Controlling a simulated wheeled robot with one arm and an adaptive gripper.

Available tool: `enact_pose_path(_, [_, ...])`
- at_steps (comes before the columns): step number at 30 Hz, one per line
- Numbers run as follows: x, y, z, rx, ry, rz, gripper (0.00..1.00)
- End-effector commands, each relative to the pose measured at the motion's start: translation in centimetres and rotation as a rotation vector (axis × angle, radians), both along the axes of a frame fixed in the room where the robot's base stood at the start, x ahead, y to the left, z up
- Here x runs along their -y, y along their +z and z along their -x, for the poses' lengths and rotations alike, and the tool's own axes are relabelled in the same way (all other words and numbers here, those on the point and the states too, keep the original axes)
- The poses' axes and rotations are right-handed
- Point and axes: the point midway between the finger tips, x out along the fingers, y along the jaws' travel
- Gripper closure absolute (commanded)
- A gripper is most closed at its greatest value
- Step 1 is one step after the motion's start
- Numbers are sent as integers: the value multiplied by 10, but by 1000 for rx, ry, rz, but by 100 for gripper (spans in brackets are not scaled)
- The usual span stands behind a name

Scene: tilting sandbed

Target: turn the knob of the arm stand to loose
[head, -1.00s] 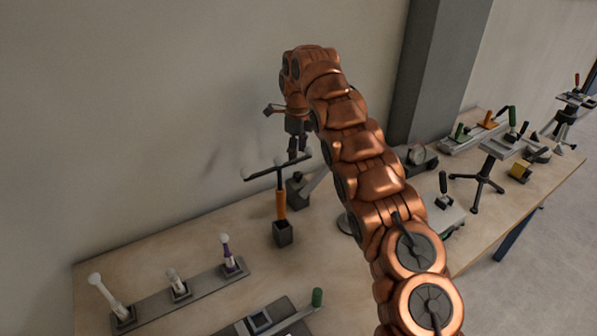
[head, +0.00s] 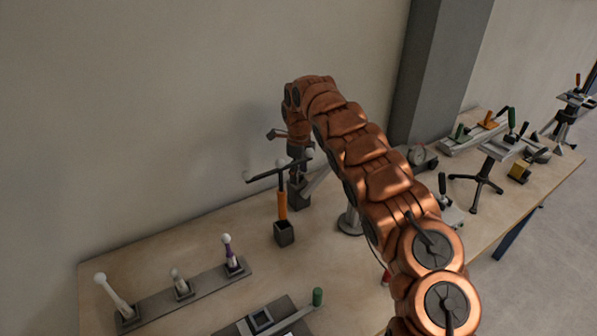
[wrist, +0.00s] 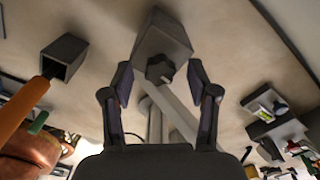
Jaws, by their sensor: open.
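The arm stand shows a grey block (wrist: 165,32) with a dark lobed knob (wrist: 160,68) on it in the wrist view. A light grey bar (wrist: 176,114) runs from by the knob toward the camera. In the head view the stand's block (head: 298,196) and slanted bar (head: 318,179) are partly covered by my arm, and I cannot make out the knob. My gripper (wrist: 160,82) is open, with one finger on each side of the knob and visible gaps on both sides. In the head view my gripper (head: 298,172) points down over the block.
A T-handled tool with an orange shaft (head: 282,207) stands in a dark square holder (head: 284,233) close left of the stand. A rail with several white-knobbed levers (head: 205,287) lies at the front left. The wall is close behind. Bare tabletop (head: 345,270) lies in front.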

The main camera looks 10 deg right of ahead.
Motion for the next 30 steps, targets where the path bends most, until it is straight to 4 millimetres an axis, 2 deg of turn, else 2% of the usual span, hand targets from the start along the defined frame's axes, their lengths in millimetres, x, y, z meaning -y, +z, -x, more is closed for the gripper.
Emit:
enact_pose_path(3, [0, 0, 0, 0, 0, 0, 43])
enact_pose_path(20, [0, 0, 0, -1, 1, 0, 100])
enact_pose_path(30, [-2, -1, 0, -2, 40, -1, 100])
